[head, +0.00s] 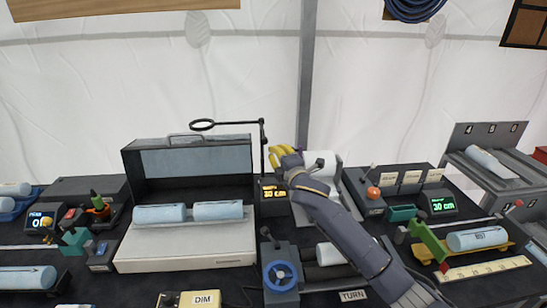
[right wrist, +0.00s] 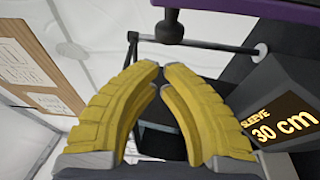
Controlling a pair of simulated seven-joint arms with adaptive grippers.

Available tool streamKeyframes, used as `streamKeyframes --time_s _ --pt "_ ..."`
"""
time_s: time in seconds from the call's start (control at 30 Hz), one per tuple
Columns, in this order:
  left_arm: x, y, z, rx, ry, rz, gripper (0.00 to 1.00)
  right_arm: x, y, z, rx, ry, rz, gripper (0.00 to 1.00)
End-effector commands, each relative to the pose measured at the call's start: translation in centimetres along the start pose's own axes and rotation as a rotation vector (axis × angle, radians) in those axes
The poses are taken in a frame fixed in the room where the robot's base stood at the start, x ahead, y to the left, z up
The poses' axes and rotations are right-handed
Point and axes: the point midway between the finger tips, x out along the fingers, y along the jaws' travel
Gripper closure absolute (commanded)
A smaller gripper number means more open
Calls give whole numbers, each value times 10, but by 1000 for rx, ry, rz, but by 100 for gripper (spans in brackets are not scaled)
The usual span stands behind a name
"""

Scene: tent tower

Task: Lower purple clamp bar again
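The purple clamp bar (right wrist: 275,10) shows at the top right edge of the right wrist view, cut off by the frame. A dark round-ended knob (right wrist: 168,28) shows near it at the top. In the head view the bar is mostly hidden behind my right gripper and forearm. My right gripper (head: 282,156) has yellow fingers and is at the back centre, beside the sleeve display. In the right wrist view its fingertips (right wrist: 162,70) come together with nothing between them, apart from the bar and knob. My left gripper is in neither view.
The sleeve display (head: 272,190) reading 30 cm stands close beside the gripper. An open case (head: 185,245) with pale rolls is at left. A blue handwheel (head: 281,276) is in front.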

Motion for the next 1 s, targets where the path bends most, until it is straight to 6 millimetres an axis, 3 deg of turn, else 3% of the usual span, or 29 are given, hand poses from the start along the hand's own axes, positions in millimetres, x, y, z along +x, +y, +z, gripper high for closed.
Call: streamKeyframes --time_s 0.23,1.0 --pt "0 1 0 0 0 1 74 -6 0 18 1 1 1 100" --pt "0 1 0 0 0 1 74 -10 3 29 48 1 14 100"
